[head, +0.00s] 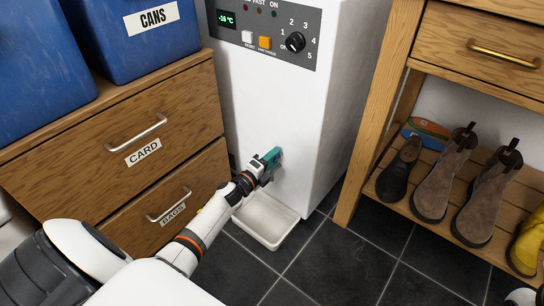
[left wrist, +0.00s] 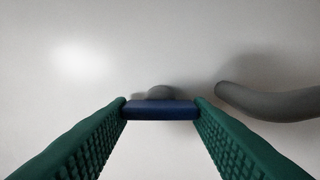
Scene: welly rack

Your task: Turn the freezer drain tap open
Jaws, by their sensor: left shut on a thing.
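The white freezer (head: 290,100) stands in the middle of the head view, its control panel at the top. My left gripper (head: 271,158) is at the lower front of the freezer. In the left wrist view its green fingers (left wrist: 160,104) are shut on the two ends of a dark blue tap handle (left wrist: 160,112), which lies crosswise and level in that picture. A grey round part (left wrist: 160,92) shows behind the handle against the white panel. In the head view the gripper largely hides the tap.
A shallow white tray (head: 291,239) lies on the dark tiles below the tap. A grey curved pipe (left wrist: 265,102) is close to the right finger. Wooden drawers (head: 95,125) with blue bins stand at left, a wooden shoe rack (head: 347,190) at right.

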